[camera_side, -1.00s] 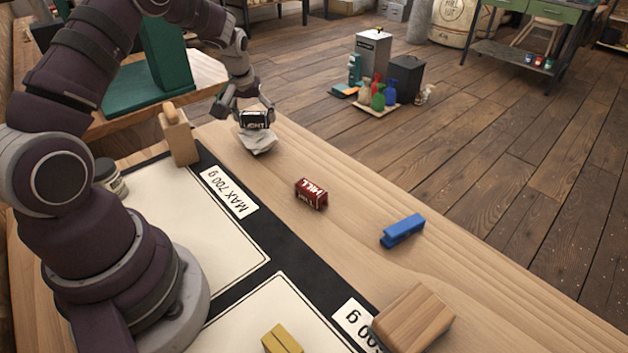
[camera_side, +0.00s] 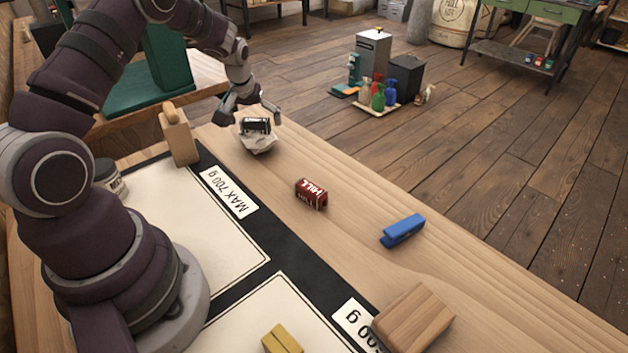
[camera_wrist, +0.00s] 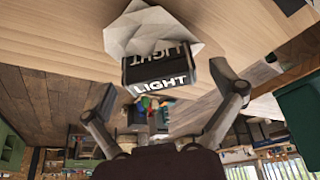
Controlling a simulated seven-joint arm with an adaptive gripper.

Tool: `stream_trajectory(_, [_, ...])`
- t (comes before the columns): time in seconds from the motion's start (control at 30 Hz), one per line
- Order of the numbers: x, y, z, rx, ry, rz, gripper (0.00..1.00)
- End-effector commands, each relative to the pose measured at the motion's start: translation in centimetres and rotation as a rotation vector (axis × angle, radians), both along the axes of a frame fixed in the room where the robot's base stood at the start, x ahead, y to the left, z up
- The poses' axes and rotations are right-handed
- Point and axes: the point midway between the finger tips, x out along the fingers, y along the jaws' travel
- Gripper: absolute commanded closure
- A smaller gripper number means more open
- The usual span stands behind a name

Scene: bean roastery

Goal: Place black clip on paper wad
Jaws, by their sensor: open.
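The black clip (camera_side: 256,125), lettered LIGHT, rests on top of the crumpled white paper wad (camera_side: 258,144) at the far end of the wooden table. My gripper (camera_side: 252,115) is open, its fingers spread to either side of the clip and apart from it. In the wrist view the clip (camera_wrist: 160,76) lies against the paper wad (camera_wrist: 138,32), and the open fingers of my gripper (camera_wrist: 168,98) stand clear of it.
A red clip (camera_side: 311,194), a blue clip (camera_side: 402,231) and a yellow clip (camera_side: 282,340) lie on the worktop. A wooden block (camera_side: 414,317) stands near the front. A wooden holder (camera_side: 179,138) is left of the wad. Bare wood surrounds the red clip.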

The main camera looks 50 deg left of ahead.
Motion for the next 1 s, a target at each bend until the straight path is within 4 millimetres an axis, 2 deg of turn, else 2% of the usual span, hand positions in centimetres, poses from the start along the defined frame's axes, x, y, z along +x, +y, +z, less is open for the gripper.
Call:
stream_trajectory(0.17, [-0.6, -0.6, 2.6, 0.003, -0.004, 0.0, 0.07])
stream_trajectory(0.4, [-2.3, -2.3, 8.3, 0.004, -0.006, -0.001, 0.07])
stream_trajectory(0.5, [-2.8, -2.8, 10.0, 0.003, -0.005, 0.001, 0.07])
stream_trajectory(0.67, [-3.3, -3.6, 11.5, 0.0, -0.005, -0.012, 0.07])
stream_trajectory(0.77, [-4.0, -6.3, 13.4, -0.006, -0.022, -0.097, 0.07])
stream_trajectory(0.83, [-5.2, -9.5, 15.1, -0.009, -0.038, -0.208, 0.07])
stream_trajectory(0.9, [-7.2, -12.8, 16.5, -0.008, -0.056, -0.335, 0.07])
stream_trajectory(1.0, [-10.5, -16.9, 17.4, 0.002, -0.073, -0.519, 0.07])
